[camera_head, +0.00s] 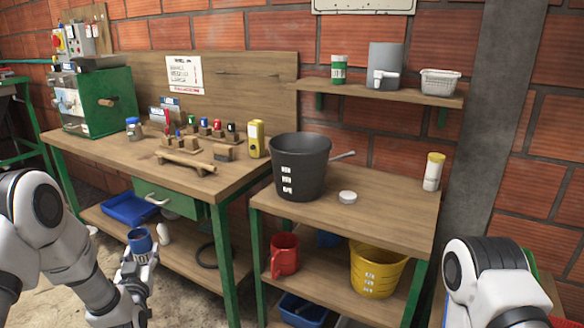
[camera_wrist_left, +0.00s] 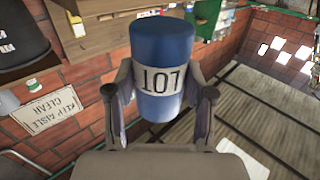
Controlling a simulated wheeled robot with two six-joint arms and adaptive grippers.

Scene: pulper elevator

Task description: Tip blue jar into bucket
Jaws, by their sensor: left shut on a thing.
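A blue jar (camera_head: 139,238) with a white label is held by my left gripper (camera_head: 140,262), low in front of the left bench. In the left wrist view the jar (camera_wrist_left: 162,50) sits between the two fingers of the gripper (camera_wrist_left: 160,98), its "LOT" label upside down. In the head view the jar looks roughly upright; its contents cannot be seen. A black bucket (camera_head: 298,168) with white marks and a handle stands on the right bench, up and right of the jar and well apart from it. My right arm shows at the lower right; its gripper is out of view.
A white lid (camera_head: 347,197) and a yellow-capped container (camera_head: 433,171) stand on the right bench. A yellow bucket (camera_head: 376,270) and red jug (camera_head: 285,254) are on its lower shelf. The left bench (camera_head: 130,160) holds wooden blocks, small bottles and a yellow canister (camera_head: 256,139).

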